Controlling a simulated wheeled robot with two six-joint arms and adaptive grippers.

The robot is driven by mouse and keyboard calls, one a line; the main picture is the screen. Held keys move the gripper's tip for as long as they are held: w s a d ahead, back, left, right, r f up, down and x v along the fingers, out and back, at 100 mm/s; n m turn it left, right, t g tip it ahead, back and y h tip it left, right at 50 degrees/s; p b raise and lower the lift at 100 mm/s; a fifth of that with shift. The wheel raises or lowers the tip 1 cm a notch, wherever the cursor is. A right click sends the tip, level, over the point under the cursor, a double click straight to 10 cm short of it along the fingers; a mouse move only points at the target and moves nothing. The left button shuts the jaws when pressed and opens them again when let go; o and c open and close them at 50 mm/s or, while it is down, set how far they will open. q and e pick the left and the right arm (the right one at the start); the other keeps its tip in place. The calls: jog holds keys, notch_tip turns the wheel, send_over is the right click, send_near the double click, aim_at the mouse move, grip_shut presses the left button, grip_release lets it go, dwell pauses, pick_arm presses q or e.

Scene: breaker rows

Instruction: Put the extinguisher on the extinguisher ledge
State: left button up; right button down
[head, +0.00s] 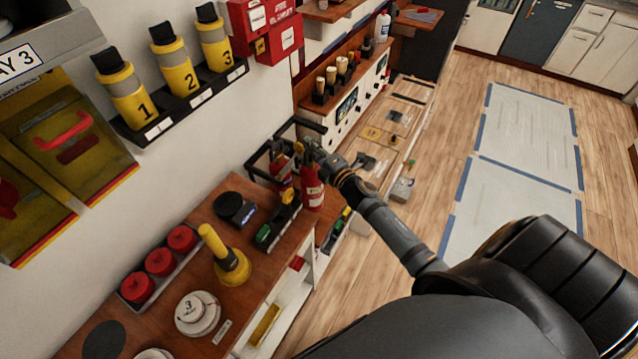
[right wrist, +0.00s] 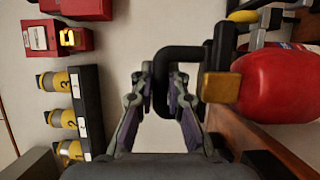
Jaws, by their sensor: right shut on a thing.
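A red extinguisher (head: 312,190) with a white label shows upright beside the end of the wooden counter. My right gripper (head: 312,152) is at its top. In the right wrist view, the gripper (right wrist: 163,80) is shut on a black loop handle beside the red body (right wrist: 285,87) and a brass-coloured block. A second red extinguisher-like thing (head: 282,174) is just left of it, partly hidden by a black frame (head: 262,160). I cannot tell which surface is the extinguisher ledge, or whether the held extinguisher touches anything below. My left gripper is not in view.
The wooden counter (head: 205,262) holds a yellow plunger-shaped thing (head: 228,262), red knobs, a black disc and white discs. Yellow numbered cylinders (head: 178,62) stand on a wall rack, with red boxes (head: 275,30) beside them.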

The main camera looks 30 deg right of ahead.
aim_at(311, 167)
notch_tip(311, 167, down, 4)
jog(key=b, duration=0.2)
jog(key=shift+w+a+f+b, duration=0.1)
jog(key=shift+w+f+b, duration=0.05)
jog(key=shift+f+b, duration=0.15)
jog(key=shift+w+f, duration=0.1)
jog(key=shift+f, duration=0.15)
notch_tip(311, 167, down, 3)
jog(key=shift+f+b, duration=0.1)
jog(key=shift+b, duration=0.35)
jog(key=shift+f, duration=0.3)
